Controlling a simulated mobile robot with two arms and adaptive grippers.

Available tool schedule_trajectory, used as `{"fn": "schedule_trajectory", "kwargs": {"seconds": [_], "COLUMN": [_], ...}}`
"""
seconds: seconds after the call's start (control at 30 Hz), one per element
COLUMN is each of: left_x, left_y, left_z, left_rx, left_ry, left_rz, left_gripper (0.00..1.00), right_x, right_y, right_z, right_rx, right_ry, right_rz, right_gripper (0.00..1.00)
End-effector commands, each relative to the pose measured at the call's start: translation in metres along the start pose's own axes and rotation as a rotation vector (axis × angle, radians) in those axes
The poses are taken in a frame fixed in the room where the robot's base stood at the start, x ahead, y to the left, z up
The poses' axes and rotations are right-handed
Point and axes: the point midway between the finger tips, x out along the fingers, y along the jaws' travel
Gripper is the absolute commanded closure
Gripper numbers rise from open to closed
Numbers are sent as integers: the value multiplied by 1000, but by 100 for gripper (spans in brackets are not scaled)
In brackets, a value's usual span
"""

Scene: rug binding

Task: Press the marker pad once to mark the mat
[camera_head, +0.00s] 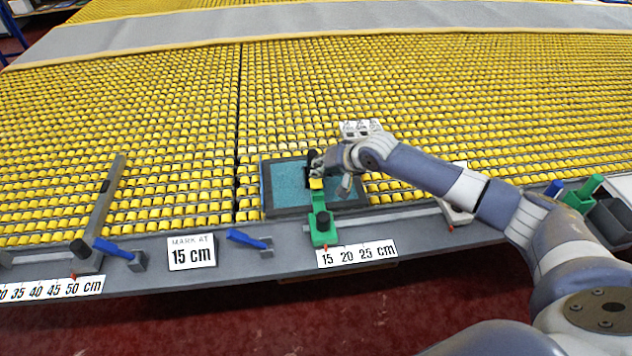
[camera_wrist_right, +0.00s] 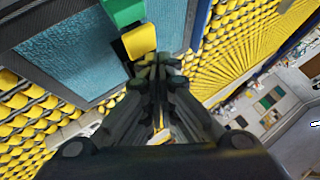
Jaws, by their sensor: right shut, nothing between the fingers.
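The teal mat (camera_head: 285,180) with a grey border lies on the yellow roller table near its front edge; it also shows in the right wrist view (camera_wrist_right: 75,52). A green marker arm (camera_head: 322,224) reaches over the mat from the front rail. Its yellow pad (camera_head: 316,184) is at the far end, over the mat. In the right wrist view, the pad (camera_wrist_right: 139,41) is just beyond my fingertips. My right gripper (camera_head: 316,164) is shut and empty, right at the pad; I cannot tell whether they touch. My left gripper is not in view.
A sign (camera_head: 191,252) reading "MARK AT 15 cm" stands on the front rail. A scale label (camera_head: 357,254) reads 15, 20, 25 cm. Blue-handled clamps (camera_head: 249,240) sit along the rail. A metal square (camera_head: 104,205) stands at left.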

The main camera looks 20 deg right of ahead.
Motion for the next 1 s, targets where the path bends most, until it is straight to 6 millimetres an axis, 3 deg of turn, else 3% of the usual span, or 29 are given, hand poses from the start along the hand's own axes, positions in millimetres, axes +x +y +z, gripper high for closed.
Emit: {"fn": "schedule_trajectory", "kwargs": {"seconds": [1.0], "left_x": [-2], "left_y": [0], "left_z": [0], "left_rx": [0], "left_ry": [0], "left_rz": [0], "left_gripper": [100], "right_x": [6], "right_y": [5], "right_z": [5], "right_rx": [0], "right_ry": [0], "right_rz": [0], "right_gripper": [100]}}
